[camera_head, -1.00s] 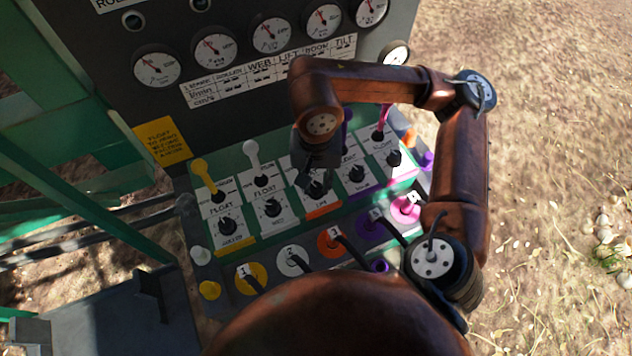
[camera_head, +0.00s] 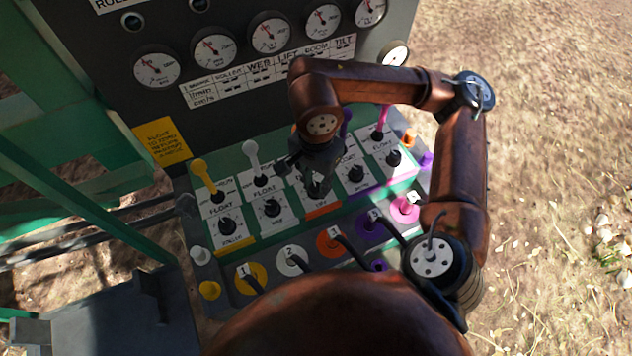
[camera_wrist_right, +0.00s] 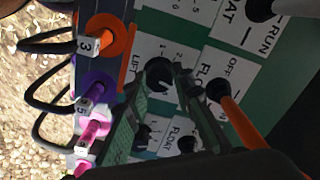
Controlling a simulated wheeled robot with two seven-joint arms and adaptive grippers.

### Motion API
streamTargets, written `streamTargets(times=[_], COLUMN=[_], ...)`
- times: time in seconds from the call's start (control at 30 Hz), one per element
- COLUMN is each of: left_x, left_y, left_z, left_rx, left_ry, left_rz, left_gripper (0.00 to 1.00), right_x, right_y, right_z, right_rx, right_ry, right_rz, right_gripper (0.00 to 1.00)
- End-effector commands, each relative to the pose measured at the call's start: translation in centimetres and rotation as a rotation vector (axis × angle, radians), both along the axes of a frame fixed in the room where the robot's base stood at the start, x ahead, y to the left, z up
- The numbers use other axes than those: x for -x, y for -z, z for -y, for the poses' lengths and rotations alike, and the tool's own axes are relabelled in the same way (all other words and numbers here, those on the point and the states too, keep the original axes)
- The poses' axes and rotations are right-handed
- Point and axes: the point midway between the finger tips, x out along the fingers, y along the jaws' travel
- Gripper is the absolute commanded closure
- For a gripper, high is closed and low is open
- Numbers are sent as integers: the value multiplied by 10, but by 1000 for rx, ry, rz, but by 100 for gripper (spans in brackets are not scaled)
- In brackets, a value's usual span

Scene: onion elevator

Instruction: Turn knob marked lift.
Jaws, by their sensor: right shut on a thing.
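The knob marked LIFT is a black knob (camera_wrist_right: 158,76) on a white label, seen in the right wrist view. It also shows partly in the head view, below the gripper, above an orange strip (camera_head: 323,209). My right gripper (camera_wrist_right: 160,82) has its two fingers on either side of this knob and is shut on it. In the head view the right gripper (camera_head: 314,184) points down at the panel and hides part of the lift label. My left gripper is not in view.
Neighbouring black knobs (camera_head: 271,207) stand close on both sides. Behind are a yellow lever (camera_head: 205,178), a white lever (camera_head: 254,160) and a pink lever (camera_head: 380,122). Numbered plugs with black cables (camera_head: 290,261) line the front. A gauge board (camera_head: 240,85) rises behind.

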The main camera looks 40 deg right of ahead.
Motion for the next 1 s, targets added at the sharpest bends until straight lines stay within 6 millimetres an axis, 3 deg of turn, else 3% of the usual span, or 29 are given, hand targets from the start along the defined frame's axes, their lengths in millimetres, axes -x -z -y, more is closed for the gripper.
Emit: streamTargets(times=[0.6, 1.0], left_x=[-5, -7], left_y=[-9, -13], left_z=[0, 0], left_rx=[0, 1], left_ry=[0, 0], left_rz=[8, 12], left_gripper=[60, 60], right_x=[1, 1], right_y=[-1, -1], right_z=[0, 0], right_rx=[0, 0], right_ry=[563, 781], right_rz=[2, 3], right_gripper=[100, 100])
